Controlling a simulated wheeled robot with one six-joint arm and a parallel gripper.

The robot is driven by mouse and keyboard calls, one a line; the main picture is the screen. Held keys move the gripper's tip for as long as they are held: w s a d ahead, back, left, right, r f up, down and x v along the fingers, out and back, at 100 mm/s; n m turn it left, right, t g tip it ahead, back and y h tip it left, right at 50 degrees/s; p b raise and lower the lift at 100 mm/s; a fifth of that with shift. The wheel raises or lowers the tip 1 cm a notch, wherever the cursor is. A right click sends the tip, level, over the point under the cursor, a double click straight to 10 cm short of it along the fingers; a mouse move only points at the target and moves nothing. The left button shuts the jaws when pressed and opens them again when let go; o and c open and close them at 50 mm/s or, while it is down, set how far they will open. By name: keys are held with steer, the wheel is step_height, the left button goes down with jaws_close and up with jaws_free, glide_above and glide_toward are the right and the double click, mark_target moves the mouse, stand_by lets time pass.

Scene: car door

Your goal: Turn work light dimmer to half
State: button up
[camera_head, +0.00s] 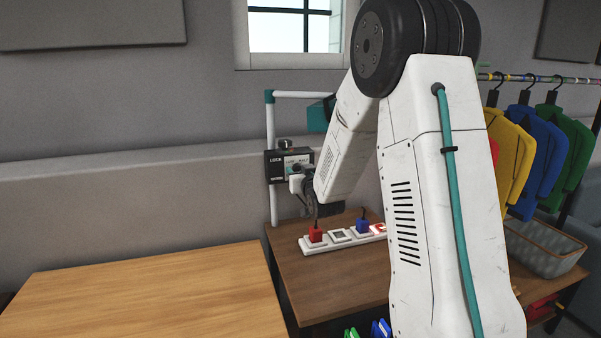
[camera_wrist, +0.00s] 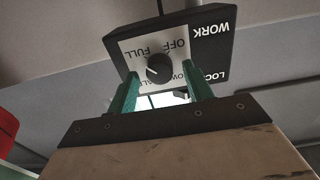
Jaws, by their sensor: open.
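The dimmer box (camera_head: 276,166) is mounted on a white and teal post in the head view. In the wrist view the black box (camera_wrist: 215,45) appears upside down, with a pale panel marked OFF and FULL. Its round black knob (camera_wrist: 160,67) has a white pointer mark toward the picture's left, on the FULL side. My gripper (camera_wrist: 161,72) is open, with one green fingertip on each side of the knob in the picture. I cannot tell whether they touch it. In the head view the arm partly hides the gripper near the box.
A power strip (camera_head: 341,237) with red and blue plugs lies on the brown table (camera_head: 300,275) below. A lighter wooden table (camera_head: 150,295) stands at front left. Colored garments (camera_head: 545,150) hang at right above a grey basket (camera_head: 548,248).

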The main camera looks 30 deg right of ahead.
steer(key=c, duration=1)
steer(key=shift+n, duration=0.4)
steer(key=n, duration=0.8)
steer(key=shift+a, duration=0.15)
steer(key=n, duration=0.4)
steer(key=shift+f+n, duration=0.15)
steer(key=shift+n, duration=2.25)
